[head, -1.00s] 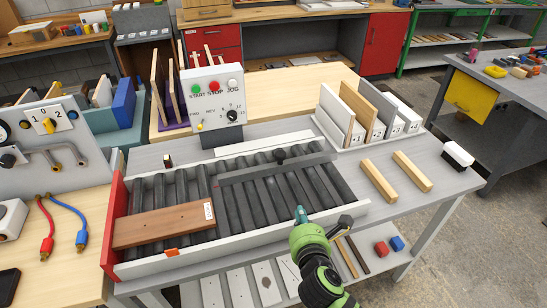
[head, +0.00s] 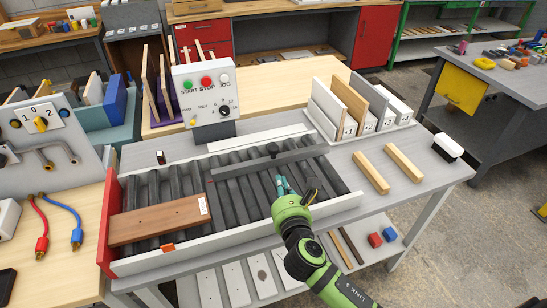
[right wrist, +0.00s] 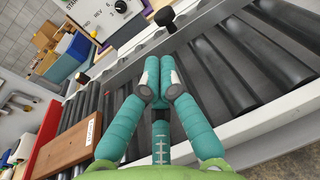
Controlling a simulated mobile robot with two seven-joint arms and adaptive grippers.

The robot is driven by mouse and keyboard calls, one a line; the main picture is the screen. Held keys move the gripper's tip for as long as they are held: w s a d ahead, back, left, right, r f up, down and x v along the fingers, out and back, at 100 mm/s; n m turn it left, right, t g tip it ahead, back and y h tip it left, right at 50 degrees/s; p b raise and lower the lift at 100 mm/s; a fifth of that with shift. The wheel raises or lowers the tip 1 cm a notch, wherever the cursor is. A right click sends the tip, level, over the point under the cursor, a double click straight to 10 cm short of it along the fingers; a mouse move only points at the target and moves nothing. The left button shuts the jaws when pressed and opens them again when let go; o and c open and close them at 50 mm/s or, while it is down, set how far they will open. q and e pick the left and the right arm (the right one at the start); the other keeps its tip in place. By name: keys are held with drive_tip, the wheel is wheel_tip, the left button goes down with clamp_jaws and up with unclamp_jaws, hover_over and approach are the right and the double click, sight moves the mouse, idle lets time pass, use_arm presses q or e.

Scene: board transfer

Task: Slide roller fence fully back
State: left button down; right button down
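The roller fence (head: 240,166) is a dark grey bar lying along the roller bed (head: 150,192), with a black knob (head: 272,148) at its middle. There is a strip of rollers in front of it, and a pale rail stands behind it. The fence also crosses the right wrist view (right wrist: 205,29), its knob (right wrist: 165,16) near the top. My right gripper (head: 281,181) is over the rollers in front of the fence, near the knob and apparently apart from it. Its teal fingers (right wrist: 159,66) are together and hold nothing. My left gripper is not in view.
A brown board (head: 160,220) lies on the rollers at left, beside the red end plate (head: 108,225). A control box (head: 205,90) stands behind the bed. A rack of boards (head: 355,108) and two wooden bars (head: 403,162) are to the right.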

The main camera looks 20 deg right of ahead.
approach(271, 152)
drive_tip(key=w, duration=0.5)
drive_tip(key=shift+w+d+f+p, duration=0.15)
drive_tip(key=shift+d+f+p, duration=0.2)
drive_tip(key=shift+w+d+f, duration=0.1)
drive_tip(key=shift+w+f, duration=0.05)
drive_tip(key=shift+w, duration=0.5)
